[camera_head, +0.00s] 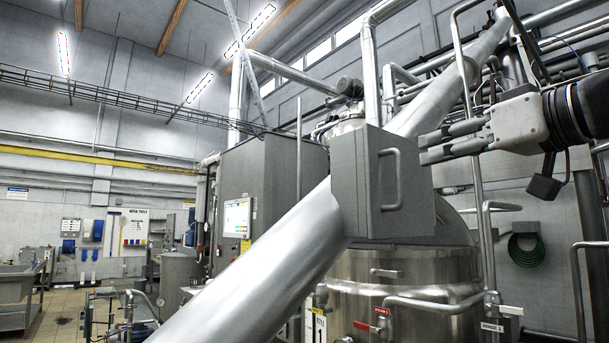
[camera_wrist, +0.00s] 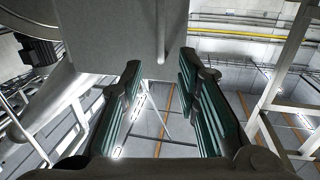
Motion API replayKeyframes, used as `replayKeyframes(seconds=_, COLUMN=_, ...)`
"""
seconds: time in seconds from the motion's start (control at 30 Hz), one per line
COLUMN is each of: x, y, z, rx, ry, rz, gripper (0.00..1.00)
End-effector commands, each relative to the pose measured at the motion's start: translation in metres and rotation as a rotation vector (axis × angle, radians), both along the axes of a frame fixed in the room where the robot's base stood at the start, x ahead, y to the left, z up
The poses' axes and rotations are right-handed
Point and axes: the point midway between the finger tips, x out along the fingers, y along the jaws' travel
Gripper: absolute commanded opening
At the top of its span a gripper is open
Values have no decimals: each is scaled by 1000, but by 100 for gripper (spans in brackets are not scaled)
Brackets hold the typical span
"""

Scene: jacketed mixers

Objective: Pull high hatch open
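The high hatch is a grey box-like cover (camera_head: 365,185) on the upper part of the steel mixer, and it looks closed. A vertical bar handle (camera_head: 398,180) stands out from its right-hand face. My gripper (camera_head: 422,149) is just right of the handle, near its upper end, with its fingers pointing left. In the wrist view my gripper (camera_wrist: 161,62) is open, with nothing between its pads. A grey panel (camera_wrist: 110,65), seemingly the hatch, lies beyond the fingertips, with the narrow handle (camera_wrist: 161,30) above the gap. I cannot tell whether a finger touches the handle.
A vertical rail (camera_head: 472,130) stands close by my gripper. A control cabinet with a screen (camera_head: 238,215) is left of the hatch. Mixer piping (camera_head: 435,305) runs below.

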Motion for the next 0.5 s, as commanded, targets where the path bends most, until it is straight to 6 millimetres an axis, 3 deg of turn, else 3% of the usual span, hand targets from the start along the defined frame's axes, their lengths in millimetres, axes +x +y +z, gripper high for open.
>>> replayKeyframes(seconds=0.3, x=56, y=26, z=1, rx=2, ry=3, rz=1, gripper=30)
replayKeyframes(seconds=0.5, x=79, y=36, z=0, rx=1, ry=2, rz=0, gripper=30)
